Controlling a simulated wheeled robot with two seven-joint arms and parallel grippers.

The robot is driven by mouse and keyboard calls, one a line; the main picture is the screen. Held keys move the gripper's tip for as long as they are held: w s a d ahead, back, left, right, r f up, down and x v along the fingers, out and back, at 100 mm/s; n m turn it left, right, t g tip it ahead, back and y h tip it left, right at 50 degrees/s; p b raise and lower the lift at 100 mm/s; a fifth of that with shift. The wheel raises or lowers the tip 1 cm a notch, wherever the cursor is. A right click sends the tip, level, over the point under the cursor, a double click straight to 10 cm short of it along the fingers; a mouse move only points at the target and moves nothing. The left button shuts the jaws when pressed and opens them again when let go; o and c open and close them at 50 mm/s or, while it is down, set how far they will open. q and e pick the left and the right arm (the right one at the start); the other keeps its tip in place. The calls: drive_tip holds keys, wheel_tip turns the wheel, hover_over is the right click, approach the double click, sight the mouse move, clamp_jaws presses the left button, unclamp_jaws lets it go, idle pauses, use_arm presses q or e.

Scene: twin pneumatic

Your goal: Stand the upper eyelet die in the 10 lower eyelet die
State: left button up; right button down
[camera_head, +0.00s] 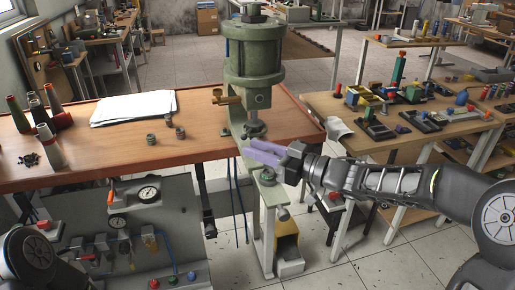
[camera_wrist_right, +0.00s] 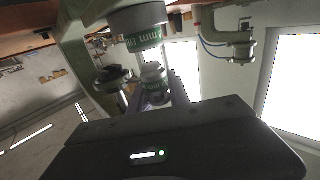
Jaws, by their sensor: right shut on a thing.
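My right gripper (camera_head: 250,151), with purple fingers, reaches in from the right to the green press in the head view. In the right wrist view the fingers (camera_wrist_right: 155,98) are shut on a small metal die with a green band, the upper eyelet die (camera_wrist_right: 153,70). A larger metal cylinder with a green marked band, which looks like the 10 lower eyelet die (camera_wrist_right: 142,22), shows just past it, apart from it. The wrist picture appears turned over. In the head view the fingers hide the held die. My left gripper is not in view.
The green press (camera_head: 250,75) stands at the edge of the wooden bench (camera_head: 100,160), its ram close above my fingers. Several small metal pieces (camera_head: 152,139), white paper (camera_head: 133,107) and cones (camera_head: 45,128) are on the bench. A side table (camera_head: 320,103) with coloured parts stands right.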

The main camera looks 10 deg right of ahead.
drive_tip(key=shift+f+b, duration=0.5)
drive_tip(key=shift+f, duration=0.35)
idle(0.3)
drive_tip(key=c, duration=1.1)
unclamp_jaws()
drive_tip(key=shift+c, duration=0.2)
drive_tip(key=v, duration=0.8)
